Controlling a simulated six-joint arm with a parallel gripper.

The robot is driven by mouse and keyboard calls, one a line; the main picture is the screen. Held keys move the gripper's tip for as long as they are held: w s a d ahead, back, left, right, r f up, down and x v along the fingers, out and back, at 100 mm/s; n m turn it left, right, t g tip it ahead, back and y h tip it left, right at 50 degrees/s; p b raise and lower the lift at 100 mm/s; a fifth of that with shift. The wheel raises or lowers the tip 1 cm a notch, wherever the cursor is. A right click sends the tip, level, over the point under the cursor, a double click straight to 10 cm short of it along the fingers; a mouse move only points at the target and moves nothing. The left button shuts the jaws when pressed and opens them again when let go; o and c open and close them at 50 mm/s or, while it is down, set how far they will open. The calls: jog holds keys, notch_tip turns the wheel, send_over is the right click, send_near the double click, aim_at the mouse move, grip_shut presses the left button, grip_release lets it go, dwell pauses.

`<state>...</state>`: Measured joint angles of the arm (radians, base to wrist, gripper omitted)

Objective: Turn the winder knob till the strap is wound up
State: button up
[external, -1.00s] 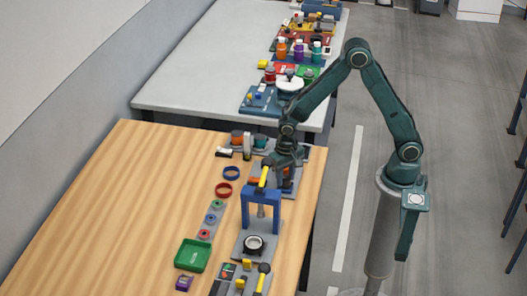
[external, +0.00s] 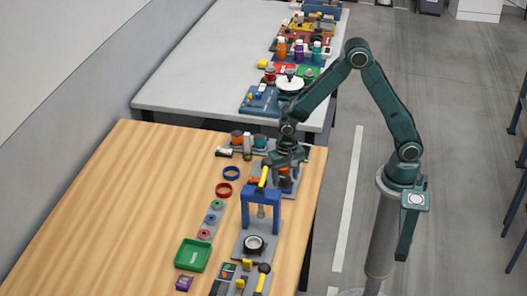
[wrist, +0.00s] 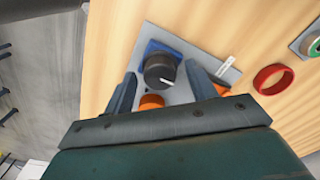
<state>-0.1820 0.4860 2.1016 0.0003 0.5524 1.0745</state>
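The winder knob (wrist: 160,71) is dark and round with a small white mark, and sits on a blue housing (wrist: 152,48) on a grey base plate (wrist: 186,47). An orange part (wrist: 150,102), perhaps the strap or its spool, shows beside the knob, partly hidden by my gripper. My gripper (wrist: 160,69) is open, with one finger on each side of the knob and a small gap seen on both sides. In the external view my gripper (external: 287,166) is over the winder at the table's right side and hides most of it.
A blue frame (external: 262,196) with a yellow handle stands just in front of the winder. A green tray (external: 192,255) is nearer. The table's left part is clear.

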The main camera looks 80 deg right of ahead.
aim_at(286, 178)
jog(key=shift+r, duration=0.1)
notch_tip(286, 178, up, 14)
dwell(1.0)
jog(key=s+d+r+n+t, duration=0.2)
jog(key=s+d+r+n, duration=0.1)
jog(key=s, duration=0.7)
jog(key=s+d+r+n+t, duration=0.3)
jog(key=s+n, duration=0.4)
jog(key=s, duration=0.3)
notch_tip(286, 178, up, 2)
jog(key=shift+s+d+r+t, duration=0.15)
jog(key=shift+d+t, duration=0.15)
jog(key=shift+d, duration=0.2)
